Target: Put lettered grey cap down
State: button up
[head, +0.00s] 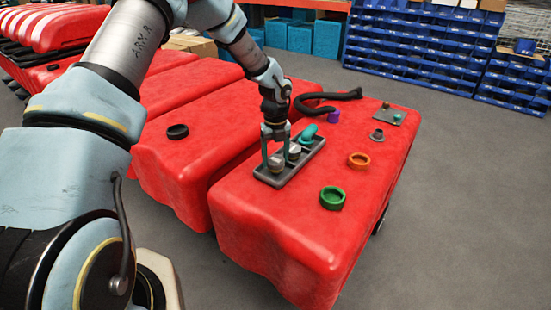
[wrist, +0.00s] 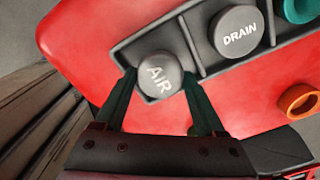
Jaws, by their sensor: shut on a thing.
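My gripper (wrist: 162,105) is shut on a grey cap lettered AIR (wrist: 158,77). The cap sits at the end compartment of the dark grey tray (wrist: 126,53), with one finger on each side of it. I cannot tell whether it touches the tray floor. A second grey cap, lettered DRAIN (wrist: 238,32), sits in the middle compartment. In the head view the tray (head: 284,176) lies on the red tank, and the AIR cap (head: 276,163) shows between my fingers at the near end. A teal part (head: 309,134) lies in the far compartment.
On the red tank (head: 270,230) stand a green ring (head: 333,198), an orange ring (head: 358,160), a grey fitting (head: 377,135) and a small plate (head: 390,117). A black hose (head: 325,98) with a purple end lies behind the tray. A black ring (head: 177,131) sits on the neighbouring tank.

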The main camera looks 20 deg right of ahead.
aim_at(276, 160)
jog(key=shift+f, duration=0.7)
jog(key=shift+f, duration=0.1)
jog(key=o, duration=1.6)
notch_tip(276, 160, up, 12)
jog(key=b, duration=0.2)
jog(key=s+a+r+n, duration=0.1)
jog(key=a+r+n, duration=0.1)
jog(key=a+n, duration=0.8)
jog(key=s+a+r+n, duration=0.1)
jog(key=a+r+n, duration=0.1)
jog(key=a+n, duration=0.8)
jog(key=s+a+n, duration=0.3)
jog(key=a+n, duration=0.2)
jog(key=s+a+r+n+t, duration=0.1)
jog(key=s+a+n, duration=0.2)
jog(key=a+n, duration=0.2)
jog(key=s+a+r+n, duration=0.1)
jog(key=s+a+n, duration=0.1)
jog(key=a+n, duration=0.4)
jog(key=shift+s+a+t, duration=0.3)
jog(key=shift+s+a, duration=0.05)
jog(key=shift+s, duration=0.05)
